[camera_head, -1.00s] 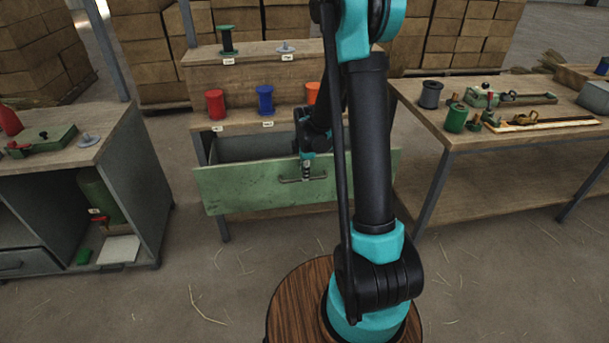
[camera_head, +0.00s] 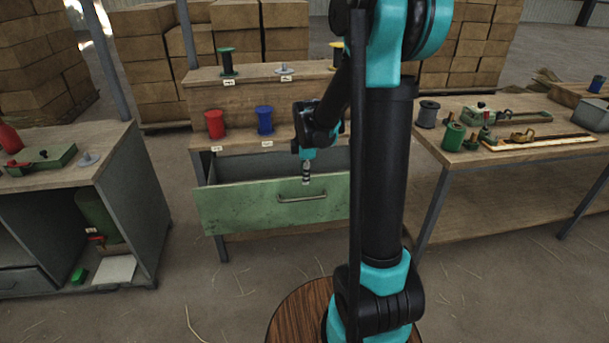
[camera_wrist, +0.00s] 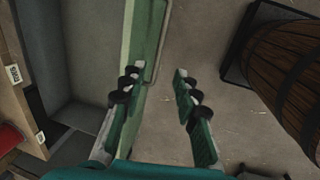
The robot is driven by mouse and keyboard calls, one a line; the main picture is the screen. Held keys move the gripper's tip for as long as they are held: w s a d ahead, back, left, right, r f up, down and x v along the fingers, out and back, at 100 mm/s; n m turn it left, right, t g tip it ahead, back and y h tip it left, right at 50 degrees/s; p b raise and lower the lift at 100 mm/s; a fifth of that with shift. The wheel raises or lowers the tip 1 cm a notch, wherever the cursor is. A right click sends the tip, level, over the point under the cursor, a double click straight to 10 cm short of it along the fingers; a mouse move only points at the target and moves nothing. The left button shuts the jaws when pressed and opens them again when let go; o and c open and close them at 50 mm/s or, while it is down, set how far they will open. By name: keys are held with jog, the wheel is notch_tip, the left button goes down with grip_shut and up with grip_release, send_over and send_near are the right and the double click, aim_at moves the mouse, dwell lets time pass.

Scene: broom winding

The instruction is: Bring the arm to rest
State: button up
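My gripper (camera_head: 306,175) hangs pointing down at the green drawer front, just above its metal handle (camera_head: 302,197). In the wrist view my gripper (camera_wrist: 157,90) has its two fingers spread with nothing between the tips. The left finger overlaps the drawer front (camera_wrist: 140,40) in that view and the right one is over bare floor. The green drawer (camera_head: 235,208) is pulled out, and its grey inside shows behind the front. My upper arm hides the drawer's right end.
Red (camera_head: 214,124) and blue (camera_head: 264,119) spools stand on the shelf above the drawer. A workbench (camera_head: 470,172) with tools is at the right, a grey cabinet (camera_head: 135,205) at the left. A wooden barrel (camera_wrist: 285,70) shows in the wrist view. Open floor lies in front.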

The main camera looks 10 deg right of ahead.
jog(key=shift+s, duration=0.1)
jog(key=s+d+m+t, duration=0.1)
jog(key=s+d+m, duration=0.1)
jog(key=s+m, duration=0.7)
jog(key=s+d+f+m+t, duration=0.1)
jog(key=s+d+m, duration=0.1)
jog(key=s+m, duration=0.7)
jog(key=s, duration=0.5)
jog(key=shift+s+f, duration=0.3)
